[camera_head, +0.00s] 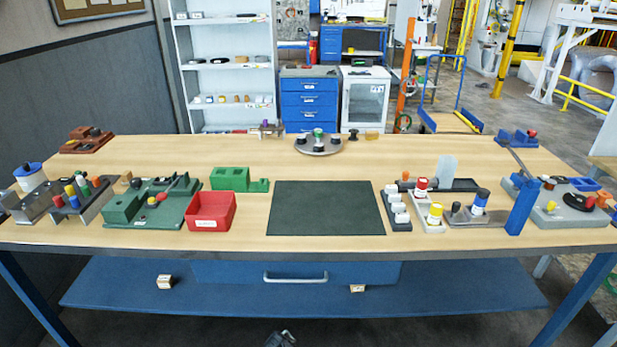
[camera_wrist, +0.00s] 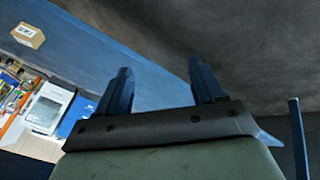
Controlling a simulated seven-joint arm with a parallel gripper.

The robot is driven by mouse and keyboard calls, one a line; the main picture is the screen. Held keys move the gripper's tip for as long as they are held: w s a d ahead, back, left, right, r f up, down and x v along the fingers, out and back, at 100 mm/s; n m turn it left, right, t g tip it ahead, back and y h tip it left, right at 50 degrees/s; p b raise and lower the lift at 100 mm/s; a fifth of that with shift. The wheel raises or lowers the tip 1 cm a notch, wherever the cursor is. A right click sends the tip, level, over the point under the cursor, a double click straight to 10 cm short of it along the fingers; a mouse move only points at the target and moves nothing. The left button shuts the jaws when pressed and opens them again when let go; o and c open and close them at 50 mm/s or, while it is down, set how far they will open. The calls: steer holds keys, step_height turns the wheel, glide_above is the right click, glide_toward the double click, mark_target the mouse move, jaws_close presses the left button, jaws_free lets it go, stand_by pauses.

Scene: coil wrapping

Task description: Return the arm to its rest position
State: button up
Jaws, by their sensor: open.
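My gripper (camera_wrist: 161,70) shows in the wrist view with its two dark fingers spread apart and nothing between them. In the head view, a small part of my gripper (camera_head: 281,339) shows at the bottom edge, low in front of the workbench (camera_head: 330,158). It is apart from the bench and below the level of its top. The rest of my arm is out of the head view.
The blue lower shelf (camera_head: 220,298) holds two small boxes, one on the left (camera_head: 165,282) and one on the right (camera_head: 357,288). A dark mat (camera_head: 325,208) lies bare between a red bin (camera_head: 211,212) and white blocks (camera_head: 398,207). Fixtures crowd both bench ends.

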steer(key=s+d+f+m+g+h, duration=0.1)
steer(key=s+d+f+m+g, duration=0.15)
steer(key=s+d, duration=0.6)
steer(key=s+d+f+m+g+h, duration=0.15)
steer(key=s+d+f+g, duration=0.35)
steer(key=d, duration=0.6)
steer(key=s+d+r+m+g+y, duration=0.1)
steer(key=s+d+m+g, duration=0.1)
steer(key=s, duration=0.8)
steer(key=s+d+r+m+g+y, duration=0.1)
steer(key=s+d, duration=0.4)
steer(key=s, duration=0.6)
steer(key=shift+r+m+g, duration=0.65)
steer(key=shift+m+g, duration=0.4)
steer(key=shift+m, duration=0.05)
